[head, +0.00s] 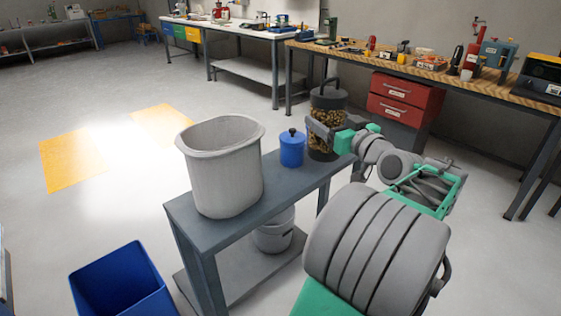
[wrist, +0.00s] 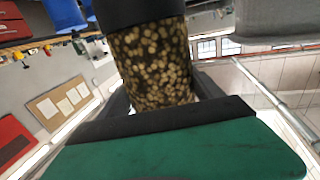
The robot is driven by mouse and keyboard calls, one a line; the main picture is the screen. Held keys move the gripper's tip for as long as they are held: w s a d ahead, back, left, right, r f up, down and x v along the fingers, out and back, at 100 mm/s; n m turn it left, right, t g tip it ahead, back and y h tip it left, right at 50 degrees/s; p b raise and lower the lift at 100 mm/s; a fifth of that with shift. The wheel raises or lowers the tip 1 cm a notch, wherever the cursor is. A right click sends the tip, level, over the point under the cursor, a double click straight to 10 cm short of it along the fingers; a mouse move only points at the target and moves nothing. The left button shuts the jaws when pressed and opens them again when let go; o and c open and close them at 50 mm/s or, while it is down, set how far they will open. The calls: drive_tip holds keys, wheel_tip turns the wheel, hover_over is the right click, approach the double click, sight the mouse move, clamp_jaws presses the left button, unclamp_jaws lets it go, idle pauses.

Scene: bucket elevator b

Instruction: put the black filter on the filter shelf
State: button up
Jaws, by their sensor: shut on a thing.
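The black filter (head: 327,101) looks like an upright cylinder with a black top, a looped handle and a see-through body of brown-gold grains. My gripper (head: 326,132) is shut on its body from the right in the head view. In the wrist view the filter (wrist: 155,62) stands between the two dark fingers (wrist: 160,95), with its black end at the top of the picture. It is at the far end of the grey stand (head: 222,233); I cannot tell whether its base touches the top. No shelf is clearly marked as the filter shelf.
A large grey bucket (head: 226,175) and a blue lidded canister (head: 292,149) stand on the grey stand. A smaller pail (head: 274,232) is on its lower shelf. A blue bin (head: 120,285) is on the floor. Workbenches (head: 440,72) and red drawers (head: 400,98) are behind. The left floor is mostly clear.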

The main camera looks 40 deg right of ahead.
drive_tip(key=w+a+f, duration=0.7)
drive_tip(key=w+f, duration=0.1)
drive_tip(key=f, duration=0.4)
drive_tip(key=shift+a+b, duration=0.4)
drive_tip(key=shift+b, duration=0.05)
drive_tip(key=o, duration=1.9)
